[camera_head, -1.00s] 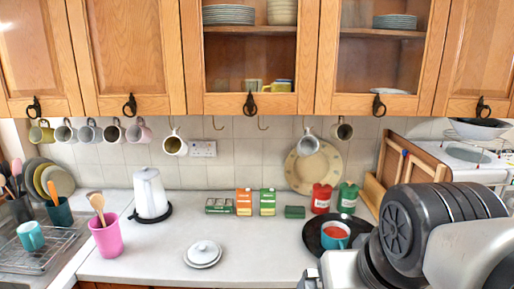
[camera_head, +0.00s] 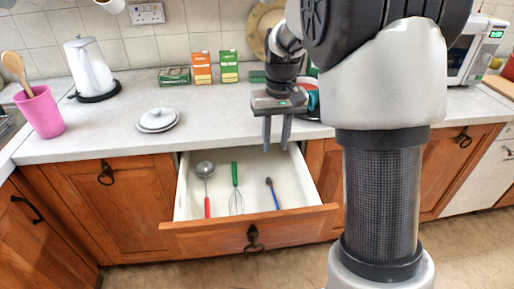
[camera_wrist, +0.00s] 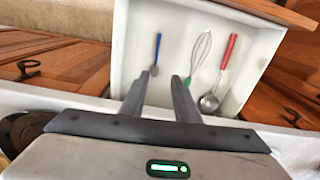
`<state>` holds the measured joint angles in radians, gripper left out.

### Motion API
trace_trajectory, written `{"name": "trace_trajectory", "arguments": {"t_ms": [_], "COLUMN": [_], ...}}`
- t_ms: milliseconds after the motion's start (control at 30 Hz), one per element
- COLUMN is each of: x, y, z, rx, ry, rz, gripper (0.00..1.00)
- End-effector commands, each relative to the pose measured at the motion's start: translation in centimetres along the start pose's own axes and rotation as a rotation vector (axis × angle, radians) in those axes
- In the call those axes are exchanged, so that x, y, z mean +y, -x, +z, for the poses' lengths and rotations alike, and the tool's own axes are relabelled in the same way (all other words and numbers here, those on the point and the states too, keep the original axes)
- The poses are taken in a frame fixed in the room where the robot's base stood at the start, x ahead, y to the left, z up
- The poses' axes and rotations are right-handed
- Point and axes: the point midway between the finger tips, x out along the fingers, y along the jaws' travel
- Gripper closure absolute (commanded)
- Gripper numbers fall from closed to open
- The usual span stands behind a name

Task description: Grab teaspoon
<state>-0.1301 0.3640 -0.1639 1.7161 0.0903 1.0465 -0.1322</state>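A small spoon with a blue handle (camera_head: 274,196), which looks like the teaspoon, lies in the right part of the open drawer (camera_head: 185,200). Its bowl end is dark and points toward the back. In the wrist view the teaspoon (camera_wrist: 157,48) lies just beyond my fingertips, with its bowl near the gap between them. My gripper (camera_head: 276,146) points down above the back of the drawer. Its two fingers (camera_wrist: 160,77) are apart, with nothing held between them.
A green-handled whisk (camera_head: 235,188) and a red-handled ladle (camera_head: 206,185) lie left of the teaspoon. The drawer front (camera_head: 215,240) sticks out below the worktop (camera_head: 200,105). A white lid (camera_head: 157,120) sits on the worktop.

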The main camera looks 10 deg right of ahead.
Motion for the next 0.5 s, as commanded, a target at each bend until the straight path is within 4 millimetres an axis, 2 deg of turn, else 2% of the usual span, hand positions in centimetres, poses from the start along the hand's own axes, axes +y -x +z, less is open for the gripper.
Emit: {"name": "trace_trajectory", "arguments": {"t_ms": [33,267,500], "x": [0.0,0.1,0.2], "y": [-1.7,-4.7,-10.0], "z": [-0.5,-0.9,-0.8], "rx": [-0.012,-0.026,-0.026], "ry": [0.003,0.005,0.005], "rz": [0.003,0.006,0.006], "gripper": [0.71,0.71,0.71]}}
